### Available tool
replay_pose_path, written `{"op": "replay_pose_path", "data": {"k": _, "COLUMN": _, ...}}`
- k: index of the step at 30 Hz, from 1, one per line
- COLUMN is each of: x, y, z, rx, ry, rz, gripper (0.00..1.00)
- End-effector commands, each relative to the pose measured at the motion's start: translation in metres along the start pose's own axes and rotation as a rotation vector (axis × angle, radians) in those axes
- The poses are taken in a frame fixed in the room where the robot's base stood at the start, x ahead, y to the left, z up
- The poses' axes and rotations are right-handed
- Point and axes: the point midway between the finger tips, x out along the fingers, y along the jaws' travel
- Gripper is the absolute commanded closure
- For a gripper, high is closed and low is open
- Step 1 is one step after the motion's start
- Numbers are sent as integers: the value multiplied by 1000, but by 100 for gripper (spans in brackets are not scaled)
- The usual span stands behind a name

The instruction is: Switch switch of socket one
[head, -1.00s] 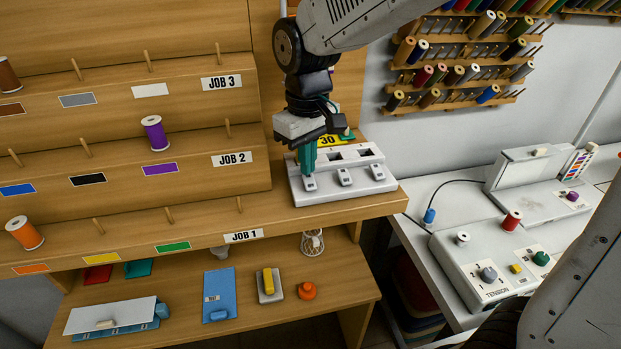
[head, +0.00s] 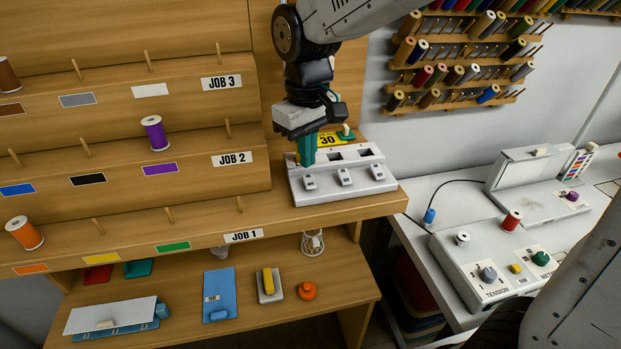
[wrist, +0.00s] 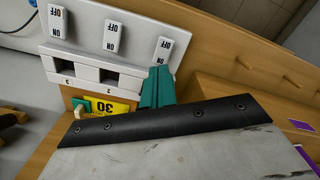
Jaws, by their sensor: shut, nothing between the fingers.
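A white socket panel (head: 330,196) with three rocker switches sits on the wooden shelf. Socket one's switch (head: 309,182) appears to be the leftmost in the head view. In the wrist view it is the rightmost switch (wrist: 161,50), marked ON and OFF, just beyond my fingertips. Which way it is tipped I cannot tell. My gripper (head: 307,164) has teal fingers, shut and empty, pointing down over the back left of the panel. In the wrist view my gripper (wrist: 158,70) hides the socket opening behind that switch.
The middle switch (head: 345,177) and right switch (head: 377,171) stand close beside it. A yellow 30 label (head: 328,139) and a green-based knob (head: 346,132) are behind the panel. Stepped wooden racks with pegs (head: 228,128) rise on the left. A white machine (head: 470,262) stands at right.

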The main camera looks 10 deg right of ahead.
Motion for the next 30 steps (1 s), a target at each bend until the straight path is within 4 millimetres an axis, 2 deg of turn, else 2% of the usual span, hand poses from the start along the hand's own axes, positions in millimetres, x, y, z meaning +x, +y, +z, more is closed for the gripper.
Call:
{"op": "replay_pose_path", "data": {"k": 15, "x": -41, "y": 0, "z": 0, "rx": 0, "ry": 2, "rz": 0, "gripper": 100}}
{"op": "replay_pose_path", "data": {"k": 30, "x": -45, "y": 0, "z": 0, "rx": 0, "ry": 0, "rz": 0, "gripper": 100}}
